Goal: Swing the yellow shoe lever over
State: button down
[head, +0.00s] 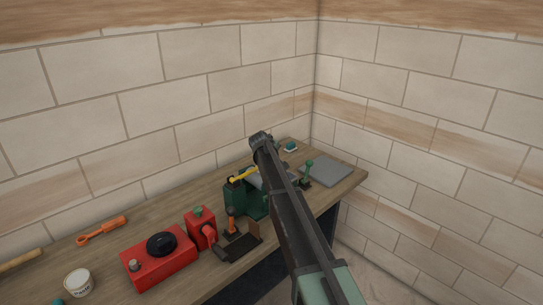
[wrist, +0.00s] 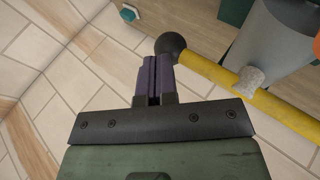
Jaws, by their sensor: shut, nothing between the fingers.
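The yellow shoe lever (wrist: 215,77) is a straight yellow bar with a black ball knob (wrist: 171,45) at its end, running down to the right in the wrist view. A grey lump (wrist: 248,79) sits on the bar. My gripper (wrist: 154,62) is shut and empty. Its fingertips are right beside the knob, on its lower left; I cannot tell whether they touch. In the head view, part of the yellow lever (head: 243,175) shows above the dark green machine (head: 236,198). My arm hides the gripper and some of the machine there.
The wooden bench (head: 110,251) runs along a tiled wall into a corner. A red stove-like box (head: 158,268), a red can (head: 200,226) and an orange tool (head: 101,230) lie to the left. A small green-handled lever (head: 308,169) and a grey plate (head: 333,171) are on the right.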

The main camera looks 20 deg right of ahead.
jog(key=w+d+r+p+v, duration=0.1)
jog(key=d+r+p+v, duration=0.1)
jog(key=p+v, duration=0.95)
jog(key=s+a+f+m+g+y+b, duration=0.1)
jog(key=s+f+b, duration=0.4)
jog(key=s, duration=1)
jog(key=s+a+f+m+g+y+b, duration=0.2)
jog(key=s+f, duration=0.5)
jog(key=s, duration=0.8)
jog(key=s+a+f+m+g+y+b, duration=0.2)
jog(key=s+a+f+m+g+b, duration=0.2)
jog(key=s+b, duration=0.4)
jog(key=s+f, duration=0.1)
jog(key=s, duration=0.6)
jog(key=shift+s+a+f, duration=0.3)
jog(key=shift+s+f, duration=0.1)
jog(key=shift+w, duration=0.1)
